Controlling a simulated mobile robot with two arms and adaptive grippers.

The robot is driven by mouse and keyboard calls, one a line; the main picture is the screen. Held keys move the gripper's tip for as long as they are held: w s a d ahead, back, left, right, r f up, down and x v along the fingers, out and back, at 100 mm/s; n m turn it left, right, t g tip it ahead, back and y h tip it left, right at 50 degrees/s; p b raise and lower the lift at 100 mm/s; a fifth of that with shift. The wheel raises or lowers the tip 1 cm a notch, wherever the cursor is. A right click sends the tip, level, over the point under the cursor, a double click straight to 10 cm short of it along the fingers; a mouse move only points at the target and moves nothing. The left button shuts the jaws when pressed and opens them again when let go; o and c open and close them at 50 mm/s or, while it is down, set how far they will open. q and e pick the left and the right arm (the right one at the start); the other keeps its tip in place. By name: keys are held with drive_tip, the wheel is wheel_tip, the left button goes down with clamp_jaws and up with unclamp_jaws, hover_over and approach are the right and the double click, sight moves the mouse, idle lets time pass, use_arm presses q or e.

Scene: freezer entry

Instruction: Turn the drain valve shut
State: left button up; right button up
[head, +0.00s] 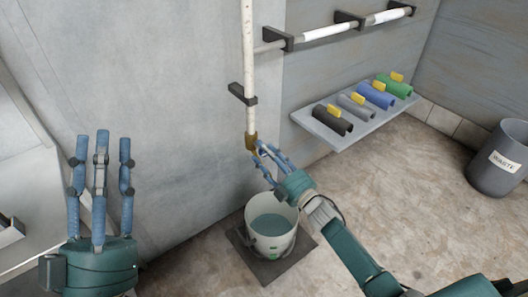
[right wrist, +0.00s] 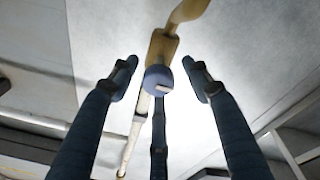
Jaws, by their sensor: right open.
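The brass drain valve (head: 251,142) sits at the lower end of the vertical white pipe (head: 248,60). In the right wrist view, its brass body (right wrist: 164,45) carries a round blue knob (right wrist: 158,79) with a pale mark on its face. My right gripper (head: 265,153) is open at the valve. Its fingers stand around the knob in the right wrist view, with gaps at the left and right. In the head view, the fingers hide the knob. My left gripper (head: 101,145) is open and empty at the left, away from the valve.
A white bucket (head: 271,240) holding bluish liquid stands on a dark floor mat (head: 246,262) below the valve. A wall shelf (head: 320,128) with several coloured rolls is at the right. A grey waste bin (head: 494,172) stands farther right. A horizontal pipe runs along the wall above.

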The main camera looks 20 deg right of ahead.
drive_tip(key=v, duration=1.1)
drive_tip(key=shift+s, duration=0.15)
